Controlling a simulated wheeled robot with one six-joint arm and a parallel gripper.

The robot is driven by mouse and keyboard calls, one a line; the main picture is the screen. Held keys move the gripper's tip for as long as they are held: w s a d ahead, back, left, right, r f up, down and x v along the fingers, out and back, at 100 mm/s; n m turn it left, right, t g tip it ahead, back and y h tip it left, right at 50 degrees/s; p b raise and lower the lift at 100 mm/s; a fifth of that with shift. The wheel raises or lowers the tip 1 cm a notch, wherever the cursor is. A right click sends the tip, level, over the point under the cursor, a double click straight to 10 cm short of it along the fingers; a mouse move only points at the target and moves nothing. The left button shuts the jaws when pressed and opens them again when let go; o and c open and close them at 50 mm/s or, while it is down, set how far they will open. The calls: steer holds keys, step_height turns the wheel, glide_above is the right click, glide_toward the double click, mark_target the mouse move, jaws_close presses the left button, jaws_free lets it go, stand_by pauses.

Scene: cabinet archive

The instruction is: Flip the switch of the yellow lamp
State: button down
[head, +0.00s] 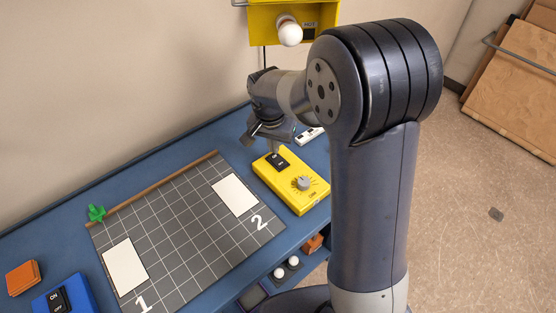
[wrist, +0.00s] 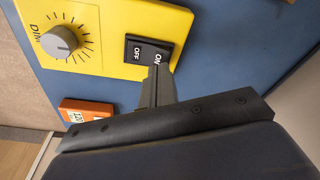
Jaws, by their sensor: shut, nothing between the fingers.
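The yellow control box (head: 312,194) sits on the blue bench and carries a black ON/OFF rocker switch (head: 277,162) and a grey dimmer knob (head: 305,184). The wrist view shows the same box (wrist: 105,18), switch (wrist: 138,50) and knob (wrist: 59,41). My gripper (head: 273,148) points down over the switch. In the wrist view my gripper (wrist: 158,68) is shut and empty, its tips at the ON end of the rocker; I cannot tell whether they touch. The yellow lamp (head: 262,24) with a white bulb (head: 289,32) is on the wall above.
A dark gridded mat (head: 185,222) with two white cards lies left of the yellow box. A blue switch box (head: 75,296), an orange block (head: 23,278) and a green piece (head: 96,213) are farther left. A small white item (head: 310,135) lies behind the yellow box.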

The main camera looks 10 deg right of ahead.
mark_target(274, 156)
steer(key=shift+f+b, duration=0.75)
steer(key=shift+f, duration=0.3)
stand_by(0.4)
steer(key=shift+r, duration=0.15)
steer(key=shift+r+p, duration=2.65)
steer(key=shift+r, duration=0.8)
steer(key=shift+f, duration=0.15)
step_height(274, 156, down, 7)
steer(key=b, duration=0.5)
steer(key=shift+r, duration=0.2)
